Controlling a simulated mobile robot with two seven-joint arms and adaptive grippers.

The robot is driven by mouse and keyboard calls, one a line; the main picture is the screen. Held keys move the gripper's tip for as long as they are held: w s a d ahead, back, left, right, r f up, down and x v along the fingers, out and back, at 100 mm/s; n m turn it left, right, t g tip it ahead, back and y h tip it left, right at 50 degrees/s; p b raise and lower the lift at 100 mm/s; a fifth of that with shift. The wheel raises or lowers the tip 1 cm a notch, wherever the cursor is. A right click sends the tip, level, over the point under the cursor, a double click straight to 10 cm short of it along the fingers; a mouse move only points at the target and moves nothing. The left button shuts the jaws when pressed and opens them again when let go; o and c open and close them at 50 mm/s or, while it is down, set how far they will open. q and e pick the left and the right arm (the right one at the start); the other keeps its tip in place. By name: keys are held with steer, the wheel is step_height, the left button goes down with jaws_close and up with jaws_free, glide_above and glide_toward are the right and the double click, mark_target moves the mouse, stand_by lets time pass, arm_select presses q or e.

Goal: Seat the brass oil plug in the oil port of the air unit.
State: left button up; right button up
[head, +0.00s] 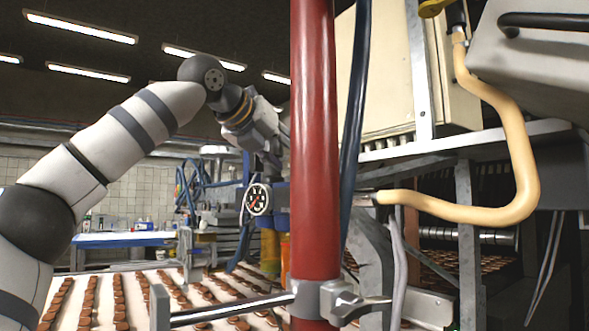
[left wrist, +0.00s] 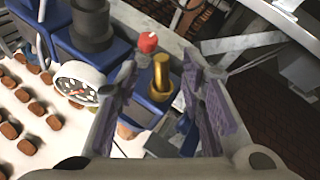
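The brass oil plug (left wrist: 161,72) stands upright at the blue air unit (left wrist: 160,112) in the left wrist view. I cannot tell how deep it sits; the port's mouth is hidden. My left gripper (left wrist: 160,75) is open, its purple-padded fingers on either side of the plug with a visible gap to each. A red knob (left wrist: 147,42) is just beyond the left finger. In the head view the air unit's gauge (head: 258,200) shows left of the red post; the left gripper's fingers and the plug are hidden there. My right gripper is in neither view.
A thick red post (head: 314,140) stands close in front, with a horizontal bar and clamp (head: 340,301) low on it. A dark blue hose (head: 355,110) and a yellow hose (head: 515,150) hang to its right. A conveyor with rows of brown biscuits (head: 121,300) lies below left.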

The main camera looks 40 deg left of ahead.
arm_select(q)
steer(key=shift+x, duration=0.8)
jaws_close()
steer(key=shift+r, duration=0.1)
